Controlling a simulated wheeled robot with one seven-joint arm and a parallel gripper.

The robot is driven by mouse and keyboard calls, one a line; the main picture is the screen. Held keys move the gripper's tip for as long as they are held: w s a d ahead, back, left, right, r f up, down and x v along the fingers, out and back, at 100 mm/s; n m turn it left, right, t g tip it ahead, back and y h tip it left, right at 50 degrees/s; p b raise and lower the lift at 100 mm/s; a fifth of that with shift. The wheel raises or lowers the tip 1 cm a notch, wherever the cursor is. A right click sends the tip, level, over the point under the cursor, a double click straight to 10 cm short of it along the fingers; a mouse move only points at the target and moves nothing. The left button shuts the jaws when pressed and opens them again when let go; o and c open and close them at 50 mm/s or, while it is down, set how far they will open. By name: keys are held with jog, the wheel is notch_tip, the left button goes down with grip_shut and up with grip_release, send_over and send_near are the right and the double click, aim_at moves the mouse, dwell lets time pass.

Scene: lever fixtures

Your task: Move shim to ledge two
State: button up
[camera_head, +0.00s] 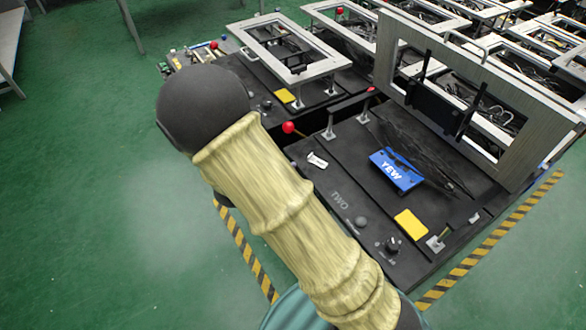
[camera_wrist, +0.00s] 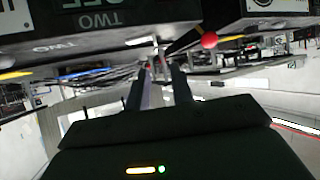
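A black fixture (camera_head: 352,178) lettered TWO stands right of my arm in the head view. On it lie a blue block (camera_head: 397,169) lettered YEW, a small white piece (camera_head: 317,160) and a yellow pad (camera_head: 411,224). I cannot tell which piece is the shim, or which surface is the ledge. In the wrist view, TWO shows upside down on a dark panel (camera_wrist: 55,47). My gripper (camera_wrist: 162,68) has its two fingers apart, with no object visible between them. In the head view my arm hides the gripper.
A red-knobbed lever (camera_head: 288,127) stands at the fixture's left edge, beside my arm. An upright metal frame (camera_head: 540,130) rises at its back right. More fixtures fill the back. Green floor (camera_head: 90,190) is open at left. Striped tape (camera_head: 245,249) marks the floor.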

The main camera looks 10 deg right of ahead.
jog(key=s+d+r+n+g+y, duration=0.3)
jog(key=s+d+r+n+y, duration=0.1)
jog(key=s, duration=0.4)
jog(key=s+d+r+n+g+y, duration=0.3)
jog(key=s+d+n+y, duration=0.1)
jog(key=s, duration=0.3)
jog(key=shift+s+r+n+y, duration=0.3)
jog(key=shift+s+r+n, duration=0.05)
jog(key=shift+n, duration=0.15)
